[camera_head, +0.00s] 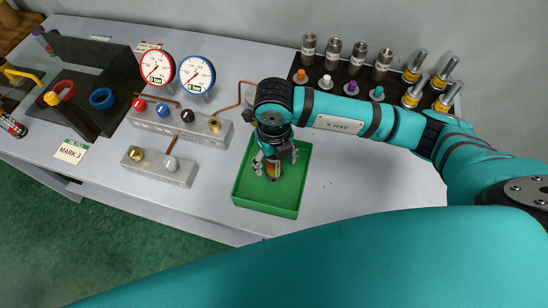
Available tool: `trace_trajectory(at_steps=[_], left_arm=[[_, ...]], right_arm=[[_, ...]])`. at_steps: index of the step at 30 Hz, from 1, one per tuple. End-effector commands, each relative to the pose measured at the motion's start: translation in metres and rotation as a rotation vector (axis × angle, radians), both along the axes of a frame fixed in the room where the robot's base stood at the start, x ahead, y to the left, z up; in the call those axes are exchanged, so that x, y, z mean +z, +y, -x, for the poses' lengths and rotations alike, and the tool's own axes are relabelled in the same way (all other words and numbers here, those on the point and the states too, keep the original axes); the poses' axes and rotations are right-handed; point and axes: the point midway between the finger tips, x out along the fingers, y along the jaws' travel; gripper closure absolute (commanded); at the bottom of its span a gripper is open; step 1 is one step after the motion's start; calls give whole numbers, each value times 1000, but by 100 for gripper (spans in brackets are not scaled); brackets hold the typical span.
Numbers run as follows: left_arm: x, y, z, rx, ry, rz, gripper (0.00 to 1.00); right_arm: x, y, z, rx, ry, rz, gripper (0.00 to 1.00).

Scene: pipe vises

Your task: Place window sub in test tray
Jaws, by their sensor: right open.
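The green tray (268,208), which I take to be the test tray, lies on the grey table in the middle. A short cylinder with yellow, red and dark bands (273,172), likely the window sub, stands roughly upright in the tray's upper part. My right gripper (273,166) is above it, pointing down, with its open fingers on either side of it. The gripper and wrist hide the cylinder's top. I cannot tell whether the fingers touch it. My left gripper is not in view.
Left of the tray are a valve block (180,122) with coloured knobs, a smaller block (160,165), and a red gauge (157,67) and blue gauge (197,74). Metal cylinders (358,56) stand on a black rack behind my right arm. The table right of the tray is clear.

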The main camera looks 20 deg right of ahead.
Motion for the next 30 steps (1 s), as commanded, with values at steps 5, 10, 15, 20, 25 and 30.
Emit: trace_trajectory(at_steps=[5, 10, 15, 20, 25, 30], left_arm=[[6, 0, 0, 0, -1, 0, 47], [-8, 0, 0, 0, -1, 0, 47], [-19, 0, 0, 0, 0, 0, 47], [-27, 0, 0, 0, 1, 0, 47], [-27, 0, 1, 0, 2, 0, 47], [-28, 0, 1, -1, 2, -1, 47]], right_arm=[[5, 0, 0, 0, 0, 0, 33], [26, 0, -1, 2, -6, -1, 33], [64, 1, -2, 2, -8, -3, 33], [95, 0, -1, 1, -6, -1, 33], [117, 0, -1, -1, -3, -1, 33], [123, 0, 0, 0, 0, 0, 33]])
